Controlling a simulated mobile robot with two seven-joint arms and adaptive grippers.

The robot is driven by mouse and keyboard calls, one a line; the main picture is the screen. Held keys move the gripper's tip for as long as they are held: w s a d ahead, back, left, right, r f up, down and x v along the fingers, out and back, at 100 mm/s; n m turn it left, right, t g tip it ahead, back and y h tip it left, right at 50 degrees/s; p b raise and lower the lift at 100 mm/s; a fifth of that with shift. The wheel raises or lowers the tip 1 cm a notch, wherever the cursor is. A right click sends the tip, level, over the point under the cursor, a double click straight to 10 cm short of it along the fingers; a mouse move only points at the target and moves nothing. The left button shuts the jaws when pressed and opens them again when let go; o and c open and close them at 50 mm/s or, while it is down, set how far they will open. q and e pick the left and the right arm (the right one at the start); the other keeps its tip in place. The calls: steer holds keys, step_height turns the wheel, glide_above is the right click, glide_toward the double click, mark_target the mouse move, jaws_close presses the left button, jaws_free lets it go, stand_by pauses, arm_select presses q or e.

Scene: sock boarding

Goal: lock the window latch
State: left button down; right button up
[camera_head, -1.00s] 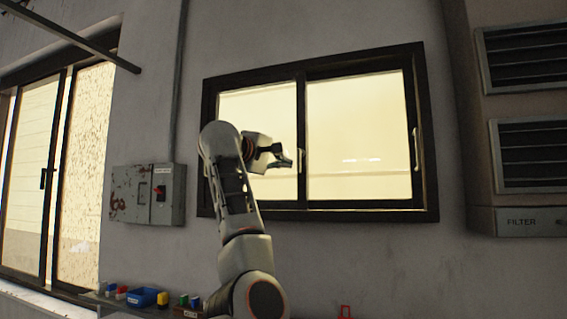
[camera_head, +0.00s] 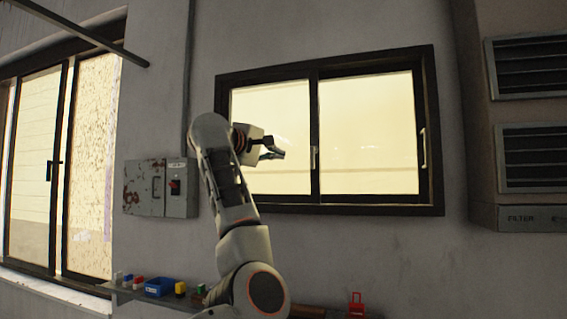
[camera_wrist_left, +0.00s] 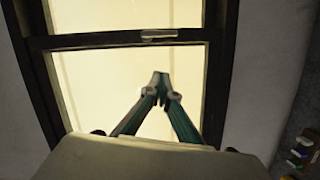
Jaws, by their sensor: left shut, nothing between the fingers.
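The window (camera_head: 330,210) has a dark frame and two bright panes. A small pale latch (camera_head: 315,158) sits upright on its middle post; in the left wrist view, a pale latch (camera_wrist_left: 159,35) lies along the dark bar near the top. My left gripper (camera_head: 280,153) is in front of the left pane, left of the latch and apart from it. In the left wrist view, its fingertips (camera_wrist_left: 160,78) meet, shut and empty, below the bar. My right gripper is not in view.
A pale handle (camera_head: 423,149) is on the window's right side. A grey switch box (camera_head: 145,190) hangs at left. A shelf below holds a blue bin (camera_head: 160,287) and small coloured items. A vented cabinet (camera_head: 530,218) stands at right.

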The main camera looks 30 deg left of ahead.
arm_select(q)
steer(key=s, duration=0.3)
steer(key=shift+s+a+r+b, duration=0.1)
steer(key=shift+s+a+b, duration=0.2)
steer(key=shift+s+b, duration=0.05)
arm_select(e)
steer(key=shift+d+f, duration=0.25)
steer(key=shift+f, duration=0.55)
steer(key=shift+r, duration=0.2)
